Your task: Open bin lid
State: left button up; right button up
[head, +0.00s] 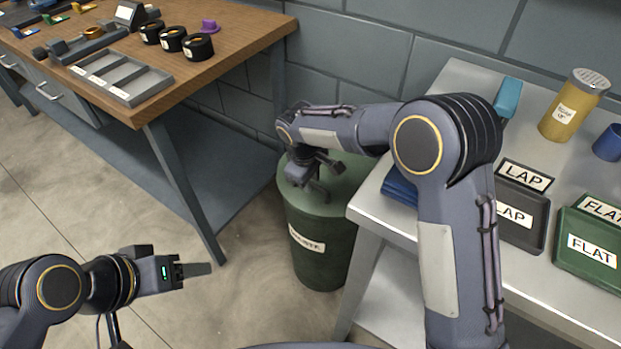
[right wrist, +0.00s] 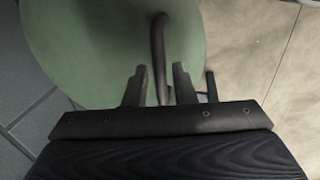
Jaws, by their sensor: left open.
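The green bin (head: 318,240) stands on the floor between the wooden bench and the metal table, with a pale label on its front. Its round green lid (head: 345,190) lies on top, and I see no gap under it. A dark curved handle (right wrist: 160,55) rises from the lid (right wrist: 90,50) in the right wrist view. My right gripper (right wrist: 158,85) is over the lid, its two fingers apart on either side of the handle's lower end; contact is not clear. In the head view my right gripper (head: 318,180) partly hides the handle. My left gripper (head: 195,269) is open and empty above the floor at the left.
The wooden bench (head: 230,60) at the upper left bears trays and black cups. The metal table (head: 390,215) right of the bin holds LAP (head: 515,215) and FLAT (head: 590,250) boxes, a yellow shaker (head: 570,110) and a blue cup (head: 609,143). Floor left of the bin is clear.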

grip_shut()
jog(key=shift+r, duration=0.1)
